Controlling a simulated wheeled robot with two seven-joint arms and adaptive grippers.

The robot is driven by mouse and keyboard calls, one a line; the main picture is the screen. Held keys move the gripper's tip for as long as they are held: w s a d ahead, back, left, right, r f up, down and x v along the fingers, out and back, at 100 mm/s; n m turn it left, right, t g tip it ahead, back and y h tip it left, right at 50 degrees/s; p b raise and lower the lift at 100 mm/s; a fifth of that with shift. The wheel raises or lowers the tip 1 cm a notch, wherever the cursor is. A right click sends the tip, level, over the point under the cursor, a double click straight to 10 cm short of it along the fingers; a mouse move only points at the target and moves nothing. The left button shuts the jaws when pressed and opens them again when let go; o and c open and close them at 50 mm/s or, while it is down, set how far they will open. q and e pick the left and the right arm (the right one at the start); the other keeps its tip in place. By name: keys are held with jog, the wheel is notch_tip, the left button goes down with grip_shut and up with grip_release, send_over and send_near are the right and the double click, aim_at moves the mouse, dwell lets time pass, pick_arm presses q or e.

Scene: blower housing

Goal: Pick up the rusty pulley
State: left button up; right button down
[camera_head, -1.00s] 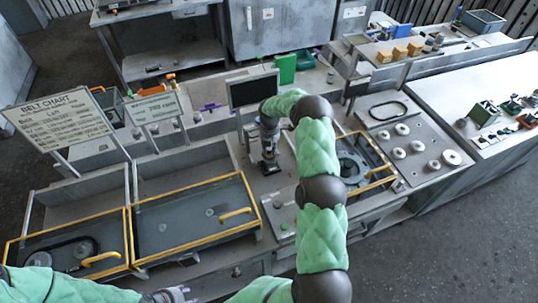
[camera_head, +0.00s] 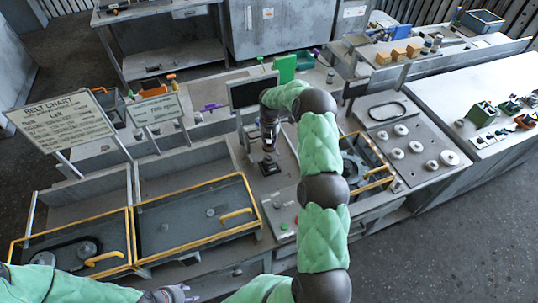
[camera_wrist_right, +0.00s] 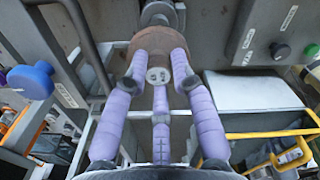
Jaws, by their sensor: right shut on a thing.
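The rusty pulley (camera_wrist_right: 147,42) is a brown disc at the top of the right wrist view. My right gripper (camera_wrist_right: 160,62) has its purple fingers closed around it, with a pale round hub (camera_wrist_right: 158,75) between them. A grey cylindrical part (camera_wrist_right: 158,15) lies just beyond the pulley; I cannot tell if they touch. In the head view my right gripper (camera_head: 268,143) is over the middle bench by the small monitor, and the pulley is too small to make out there. My left gripper (camera_head: 172,294) is at the bottom edge, partly cut off; its finger opening is unclear.
A small monitor (camera_head: 252,91) stands close behind my right gripper. Yellow-framed covers (camera_head: 193,215) lie to the left, near the belt chart sign (camera_head: 62,118). A plate with several round pulleys (camera_head: 415,145) is to the right. A blue knob (camera_wrist_right: 30,80) shows in the wrist view.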

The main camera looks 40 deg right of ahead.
jog(key=s+a+r+p, duration=0.1)
jog(key=s+a+r, duration=0.1)
jog(key=s+a, duration=0.3)
jog(key=shift+s+a+p, duration=0.3)
jog(key=shift+s+a, duration=0.1)
jog(key=shift+s, duration=0.55)
jog(key=shift+f, duration=0.15)
